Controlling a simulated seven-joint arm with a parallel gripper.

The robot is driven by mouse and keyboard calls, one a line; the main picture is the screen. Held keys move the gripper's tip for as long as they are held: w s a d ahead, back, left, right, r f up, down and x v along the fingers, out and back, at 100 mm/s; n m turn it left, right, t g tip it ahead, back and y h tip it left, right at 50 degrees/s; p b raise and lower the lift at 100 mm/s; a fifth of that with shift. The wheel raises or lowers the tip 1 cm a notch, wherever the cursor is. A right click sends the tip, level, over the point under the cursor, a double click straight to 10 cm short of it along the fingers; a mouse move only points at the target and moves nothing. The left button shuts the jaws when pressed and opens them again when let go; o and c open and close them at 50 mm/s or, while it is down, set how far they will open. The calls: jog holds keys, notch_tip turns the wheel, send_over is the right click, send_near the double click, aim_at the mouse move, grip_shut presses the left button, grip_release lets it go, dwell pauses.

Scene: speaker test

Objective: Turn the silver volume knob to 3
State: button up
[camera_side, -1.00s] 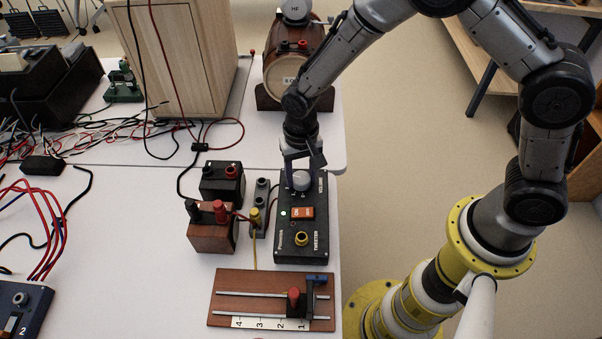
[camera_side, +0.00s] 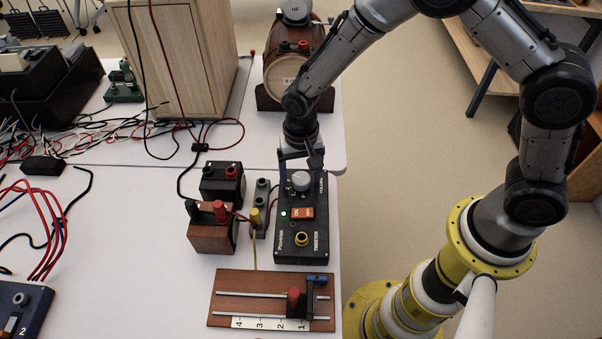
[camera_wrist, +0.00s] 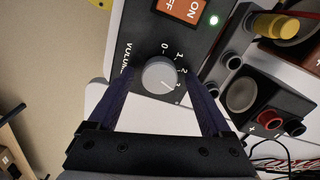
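The silver volume knob (camera_side: 301,181) is at the far end of the black control box (camera_side: 290,255). In the wrist view the knob (camera_wrist: 159,75) sits between the two dark fingers of my gripper (camera_wrist: 159,82). The fingers stand apart, with a visible gap on each side of the knob. In the side view my gripper (camera_side: 301,172) is over the knob end of the box. A scale from 0 upward runs along the knob's right side in the wrist view. A faint mark on the knob seems to point lower right, near the 3; the exact reading is unclear.
An orange ON/OFF switch (camera_side: 302,213) and yellow tweeter socket (camera_side: 301,239) are on the same box. A grey terminal block (camera_side: 261,193) and wooden terminal box (camera_side: 212,237) stand close left. A slider board (camera_side: 230,284) lies in front. The table's right edge is close by.

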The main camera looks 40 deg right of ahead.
aim_at(301, 178)
notch_tip(301, 178, up, 14)
dwell(0.6)
jog(key=shift+f, duration=0.1)
